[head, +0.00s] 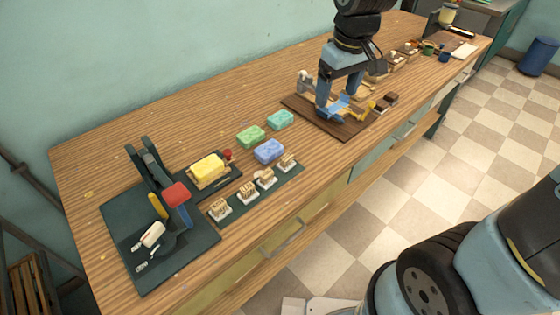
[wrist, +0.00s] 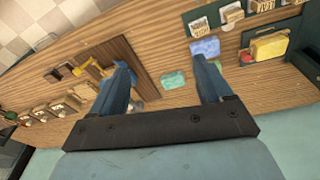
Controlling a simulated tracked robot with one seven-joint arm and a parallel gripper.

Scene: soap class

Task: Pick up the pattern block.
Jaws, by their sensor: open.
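Several small carved wooden blocks (head: 247,193) stand on pale cards on a dark green strip at the front of the bench; they also show at the top of the wrist view (wrist: 232,13). I cannot tell which piece is the pattern block. My gripper (head: 338,100) is open above the dark brown board, well to the right of that strip. In the wrist view my gripper (wrist: 165,78) has its fingers wide apart, with a green soap bar (wrist: 173,80) seen beyond the gap. Nothing is held.
Green, blue (head: 269,151) and yellow soap bars (head: 207,168) lie to the left. A dark mat (head: 185,248) carries tools at far left. Bare wood surrounds these.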

